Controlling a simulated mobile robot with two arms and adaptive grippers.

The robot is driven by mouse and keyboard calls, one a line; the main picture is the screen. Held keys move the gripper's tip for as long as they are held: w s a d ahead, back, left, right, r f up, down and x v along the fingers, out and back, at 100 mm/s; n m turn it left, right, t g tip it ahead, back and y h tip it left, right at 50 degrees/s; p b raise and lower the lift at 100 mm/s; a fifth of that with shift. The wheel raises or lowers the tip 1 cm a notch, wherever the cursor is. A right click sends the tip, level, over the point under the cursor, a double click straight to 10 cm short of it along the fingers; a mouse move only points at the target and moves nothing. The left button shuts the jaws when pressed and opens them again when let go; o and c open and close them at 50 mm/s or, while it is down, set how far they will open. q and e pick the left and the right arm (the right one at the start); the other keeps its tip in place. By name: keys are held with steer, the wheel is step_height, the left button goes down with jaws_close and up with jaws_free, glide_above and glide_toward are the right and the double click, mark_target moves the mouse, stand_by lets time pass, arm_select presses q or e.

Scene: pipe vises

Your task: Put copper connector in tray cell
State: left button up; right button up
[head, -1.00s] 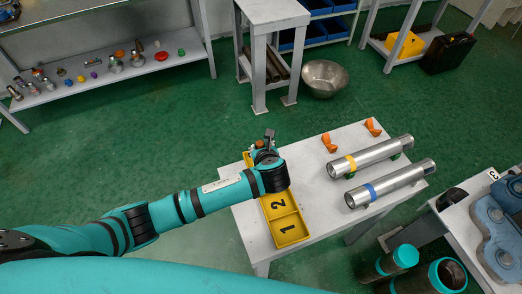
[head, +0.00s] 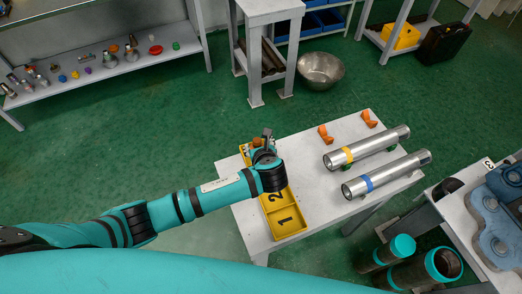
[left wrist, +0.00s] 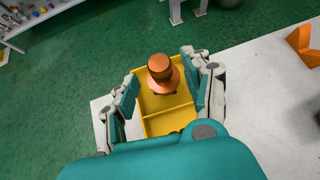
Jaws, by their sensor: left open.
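The copper connector (left wrist: 163,72) is orange-brown with a wide flange. In the left wrist view it stands between my open left fingers, over or in the far end of the yellow tray; I cannot tell whether it rests on the floor there. In the head view my left gripper (head: 262,146) hides the tray's far part. My right gripper is not in view.
Two silver pipes, one with a yellow band (head: 366,147) and one with a blue band (head: 388,175), lie to the right on the table. Two orange pieces (head: 325,134) stand behind them. A metal bowl (head: 320,70) is on the floor. A shelf with small parts (head: 105,68) is at upper left.

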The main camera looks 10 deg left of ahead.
arm_select(q)
steer(key=v, duration=1)
steer(key=shift+s+r, duration=0.2)
steer(key=shift+s, duration=0.05)
steer(key=shift+d, duration=0.1)
